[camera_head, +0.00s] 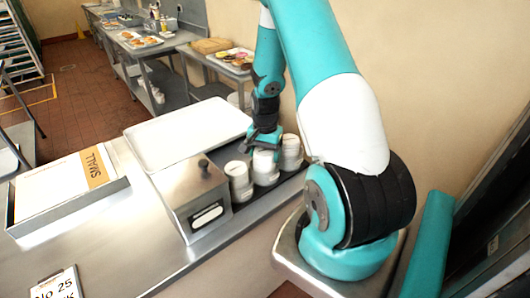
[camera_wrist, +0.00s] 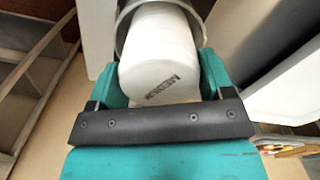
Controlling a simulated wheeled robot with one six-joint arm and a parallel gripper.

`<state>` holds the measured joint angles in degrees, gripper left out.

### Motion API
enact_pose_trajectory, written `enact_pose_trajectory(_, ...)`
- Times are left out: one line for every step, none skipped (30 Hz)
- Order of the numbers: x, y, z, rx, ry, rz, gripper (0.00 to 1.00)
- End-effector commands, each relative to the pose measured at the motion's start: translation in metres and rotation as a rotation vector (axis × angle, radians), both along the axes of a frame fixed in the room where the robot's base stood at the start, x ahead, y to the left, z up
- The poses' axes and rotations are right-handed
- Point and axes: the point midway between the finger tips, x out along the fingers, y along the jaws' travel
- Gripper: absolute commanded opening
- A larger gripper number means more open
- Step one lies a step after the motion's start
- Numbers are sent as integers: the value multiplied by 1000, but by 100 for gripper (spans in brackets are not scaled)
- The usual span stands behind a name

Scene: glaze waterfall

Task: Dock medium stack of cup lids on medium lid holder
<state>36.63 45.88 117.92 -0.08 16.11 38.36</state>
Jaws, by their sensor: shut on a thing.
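The medium stack of cup lids (camera_wrist: 158,55) is a white cylinder with upside-down dark lettering that looks like "MEDIUM" in the wrist view. My gripper (camera_wrist: 158,75) is shut on it, with one teal finger on each side. A round grey rim (camera_wrist: 122,28), apparently the medium lid holder, curves around the far end of the stack. I cannot tell whether the stack is seated in it or just in front of it. In the head view my gripper (camera_head: 264,142) points down over the middle (camera_head: 265,170) of three white cylinders; its top is partly hidden.
White cylinders stand close on both sides, left (camera_head: 240,183) and right (camera_head: 290,153), on a dark strip. A metal box with a knobbed lid (camera_head: 190,190) stands left of them. A white tray (camera_head: 185,132) lies behind, and a "SMALL" box (camera_head: 65,195) at far left.

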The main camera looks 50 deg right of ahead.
Motion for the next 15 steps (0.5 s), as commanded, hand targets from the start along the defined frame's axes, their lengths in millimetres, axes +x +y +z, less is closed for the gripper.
enact_pose_trajectory(0,0,-2,0,0,0,49)
enact_pose_trajectory(0,0,-3,0,0,0,49)
enact_pose_trajectory(0,0,-3,0,0,0,49)
enact_pose_trajectory(0,0,-4,0,0,0,49)
enact_pose_trajectory(0,0,-5,0,0,0,49)
enact_pose_trajectory(0,0,-5,0,0,0,49)
enact_pose_trajectory(0,0,-6,0,0,0,49)
enact_pose_trajectory(0,0,-7,0,0,0,49)
enact_pose_trajectory(0,0,-7,0,0,0,49)
enact_pose_trajectory(0,0,-8,0,0,0,49)
enact_pose_trajectory(0,0,-9,0,0,0,49)
enact_pose_trajectory(0,0,-9,0,0,0,49)
enact_pose_trajectory(0,0,-10,0,0,0,49)
enact_pose_trajectory(0,0,-10,0,0,0,76)
enact_pose_trajectory(0,0,-9,0,0,0,85)
